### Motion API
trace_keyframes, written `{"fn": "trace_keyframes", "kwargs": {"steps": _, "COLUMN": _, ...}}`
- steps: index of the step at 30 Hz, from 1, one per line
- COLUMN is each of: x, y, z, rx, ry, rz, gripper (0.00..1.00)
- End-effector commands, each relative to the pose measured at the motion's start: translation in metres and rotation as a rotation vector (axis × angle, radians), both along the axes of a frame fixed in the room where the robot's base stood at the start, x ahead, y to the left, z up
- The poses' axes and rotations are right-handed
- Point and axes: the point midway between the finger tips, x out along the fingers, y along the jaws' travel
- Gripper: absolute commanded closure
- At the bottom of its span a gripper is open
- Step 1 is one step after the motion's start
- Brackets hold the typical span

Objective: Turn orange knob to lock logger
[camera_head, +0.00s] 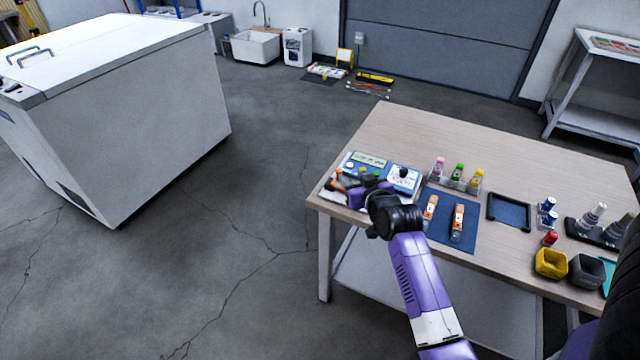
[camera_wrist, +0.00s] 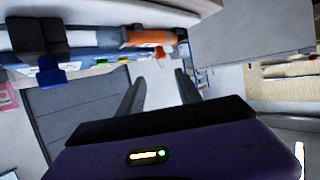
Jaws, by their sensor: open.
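The logger (camera_head: 369,160) is a flat panel device at the left end of the table, with a display and small coloured buttons; my arm covers part of it. An orange knob (camera_wrist: 150,37) sticks out from the panel in the wrist view. In the head view, orange (camera_head: 336,185) shows at the logger's left, partly hidden by my gripper. My gripper (camera_wrist: 158,76) is open, with nothing between its two dark fingers. The knob appears just beyond the fingertips, above them in the wrist picture, and not between them. Whether they touch is unclear.
A blue mat (camera_head: 470,238) with two orange-and-white devices lies right of my gripper. Bottles stand in a rack (camera_head: 458,183) behind it. A dark tray (camera_head: 508,212), a yellow bin (camera_head: 551,263) and a grey bin (camera_head: 587,271) are farther right. Floor left of the table is clear.

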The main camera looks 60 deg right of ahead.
Motion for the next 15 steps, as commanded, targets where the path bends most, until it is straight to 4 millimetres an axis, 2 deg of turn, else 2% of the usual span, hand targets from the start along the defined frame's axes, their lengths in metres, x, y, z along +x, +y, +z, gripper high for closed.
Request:
{"fn": "trace_keyframes", "kwargs": {"steps": 6, "x": 0.004, "y": 0.001, "z": -0.011, "rx": 0.019, "ry": 0.033, "rz": 0.015, "gripper": 0.59}}
{"fn": "trace_keyframes", "kwargs": {"steps": 15, "x": 0.034, "y": -0.024, "z": -0.027, "rx": 0.02, "ry": 0.029, "rz": 0.014, "gripper": 0.59}}
